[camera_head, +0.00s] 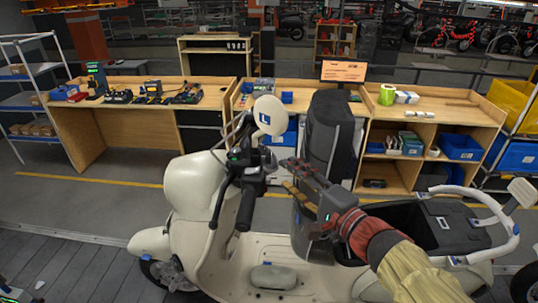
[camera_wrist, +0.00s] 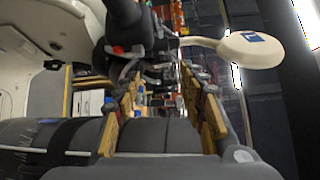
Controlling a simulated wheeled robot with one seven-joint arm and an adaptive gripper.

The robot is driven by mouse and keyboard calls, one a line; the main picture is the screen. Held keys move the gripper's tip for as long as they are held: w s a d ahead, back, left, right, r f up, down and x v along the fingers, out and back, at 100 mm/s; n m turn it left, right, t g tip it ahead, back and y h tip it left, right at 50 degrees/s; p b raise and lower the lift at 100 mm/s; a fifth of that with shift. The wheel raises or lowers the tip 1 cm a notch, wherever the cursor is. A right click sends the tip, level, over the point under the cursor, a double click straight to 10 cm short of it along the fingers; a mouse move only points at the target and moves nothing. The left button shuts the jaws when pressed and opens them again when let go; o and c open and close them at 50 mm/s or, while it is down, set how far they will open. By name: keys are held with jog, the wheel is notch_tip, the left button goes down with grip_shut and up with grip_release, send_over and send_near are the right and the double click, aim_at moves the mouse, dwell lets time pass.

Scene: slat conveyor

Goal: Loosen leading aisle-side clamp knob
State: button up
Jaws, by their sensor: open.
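A cream scooter (camera_head: 195,190) stands on the slat conveyor (camera_head: 75,265), its front wheel at the lower left of the head view. A grey fixture-like part (camera_head: 168,274) sits beside the front wheel; I cannot tell whether it is the clamp, and no knob is clear. My gripper (camera_head: 284,176) is open and empty above the scooter's footwell, right of the handlebar (camera_head: 244,208). In the wrist view my gripper (camera_wrist: 160,112) shows its tan finger pads apart. The handlebar (camera_wrist: 122,15) and mirror (camera_wrist: 252,49) are beyond it.
The round mirror (camera_head: 270,115) and handlebar stand close to my gripper. The black seat box (camera_head: 440,222) and white rear rail (camera_head: 495,208) are at the right. Wooden workbenches (camera_head: 150,120) line the far side, past a yellow floor line (camera_head: 90,180).

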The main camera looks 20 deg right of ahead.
aim_at(269, 158)
jog(key=p+x, duration=0.1)
jog(key=x, duration=0.6)
jog(key=shift+w+r+n, duration=0.15)
jog(key=shift+w+n, duration=0.1)
jog(key=shift+n, duration=0.05)
grip_shut()
dwell(0.5)
